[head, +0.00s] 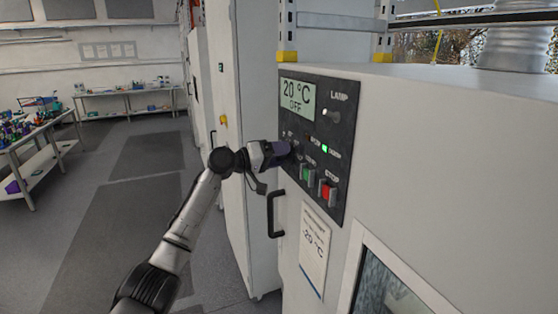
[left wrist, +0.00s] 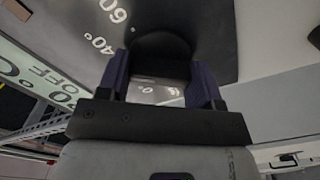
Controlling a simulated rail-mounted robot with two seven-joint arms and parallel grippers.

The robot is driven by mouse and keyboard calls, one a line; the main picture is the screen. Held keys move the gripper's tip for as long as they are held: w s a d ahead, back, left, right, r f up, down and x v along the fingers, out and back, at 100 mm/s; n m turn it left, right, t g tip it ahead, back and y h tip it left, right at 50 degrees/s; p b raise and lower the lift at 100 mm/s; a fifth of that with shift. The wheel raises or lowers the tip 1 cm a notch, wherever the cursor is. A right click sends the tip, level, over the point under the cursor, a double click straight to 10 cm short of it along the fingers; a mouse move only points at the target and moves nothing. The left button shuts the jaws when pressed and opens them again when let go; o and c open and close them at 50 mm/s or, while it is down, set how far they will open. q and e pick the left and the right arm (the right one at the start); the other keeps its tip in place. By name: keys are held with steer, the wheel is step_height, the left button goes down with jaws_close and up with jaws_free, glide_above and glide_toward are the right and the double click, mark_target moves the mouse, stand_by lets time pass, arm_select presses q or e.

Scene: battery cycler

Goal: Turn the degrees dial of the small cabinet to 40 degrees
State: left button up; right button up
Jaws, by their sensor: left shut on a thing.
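The small cabinet's dark control panel (head: 340,125) is at the right of centre in the head view. Its display (head: 297,97) reads 20 °C, OFF. My left gripper (head: 287,150) is at the panel's left side, below the display, and hides the dial there. In the left wrist view the round black dial (left wrist: 160,46) sits between the two purple fingers of my left gripper (left wrist: 162,82), which is shut on it. White marks for 60 and 40° (left wrist: 103,44) show beside the dial. I cannot make out the dial's pointer. My right gripper is not in view.
Below the dial are a green button (head: 308,174) and a red button (head: 327,190). A lamp switch (head: 331,115) and a lit green light (head: 325,149) are to its right. A black door handle (head: 275,213) and a paper notice (head: 314,250) are lower.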

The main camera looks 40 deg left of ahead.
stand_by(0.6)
arm_select(q)
steer(key=o, duration=0.9)
steer(key=shift+s+a, duration=0.1)
steer(key=shift+b+v, duration=2.2)
steer(key=shift+v, duration=4.55)
steer(key=shift+m, duration=0.3)
